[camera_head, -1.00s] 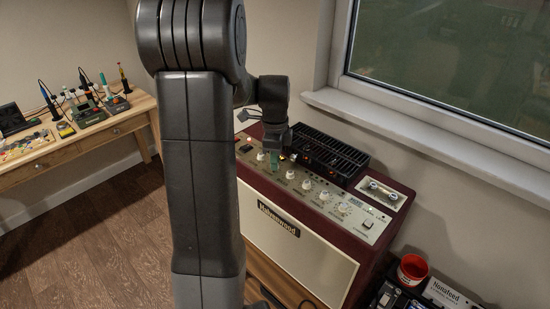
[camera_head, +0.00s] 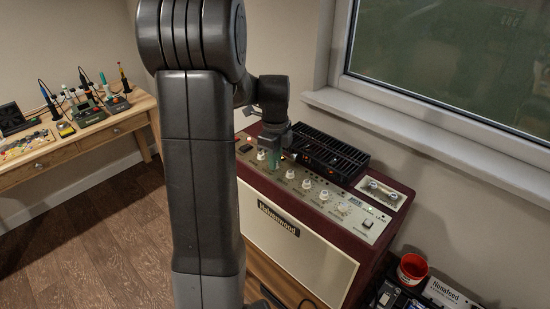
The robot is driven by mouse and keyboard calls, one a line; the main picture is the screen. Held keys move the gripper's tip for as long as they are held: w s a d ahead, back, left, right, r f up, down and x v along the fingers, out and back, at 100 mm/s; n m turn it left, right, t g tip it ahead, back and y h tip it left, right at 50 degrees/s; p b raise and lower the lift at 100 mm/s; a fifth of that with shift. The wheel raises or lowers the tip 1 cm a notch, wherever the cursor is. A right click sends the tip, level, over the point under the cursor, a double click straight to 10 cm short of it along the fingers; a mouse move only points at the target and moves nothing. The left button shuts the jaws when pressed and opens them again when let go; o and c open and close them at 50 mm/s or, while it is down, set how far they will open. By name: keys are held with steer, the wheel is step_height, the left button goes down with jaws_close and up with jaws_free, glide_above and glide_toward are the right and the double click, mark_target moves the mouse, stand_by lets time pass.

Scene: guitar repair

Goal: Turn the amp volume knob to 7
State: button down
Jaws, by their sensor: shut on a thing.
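The amp (camera_head: 300,245) is a dark red cabinet with a cream front cloth and a light control panel on its sloped top. A row of pale knobs runs along the panel, among them a knob (camera_head: 290,174) just right of my gripper. My gripper (camera_head: 274,162) points down at the left part of the row and is shut on a knob there. Its greenish fingers mostly hide that knob. The number the knob points to is too small to read. Another pale knob (camera_head: 261,155) shows just left of the fingers.
A black slotted unit (camera_head: 330,155) sits on the amp behind the panel, close to my gripper. A window sill (camera_head: 420,140) runs behind. A red cup (camera_head: 411,270) stands at the lower right. A wooden workbench (camera_head: 90,140) with tools is at the left.

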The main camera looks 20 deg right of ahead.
steer(key=c, duration=1.3)
jaws_free()
step_height(320, 180, up, 14)
steer(key=shift+f+b, duration=0.1)
steer(key=shift+b, duration=0.3)
step_height(320, 180, down, 14)
steer(key=shift+r+p, duration=0.1)
steer(key=shift+p, duration=0.3)
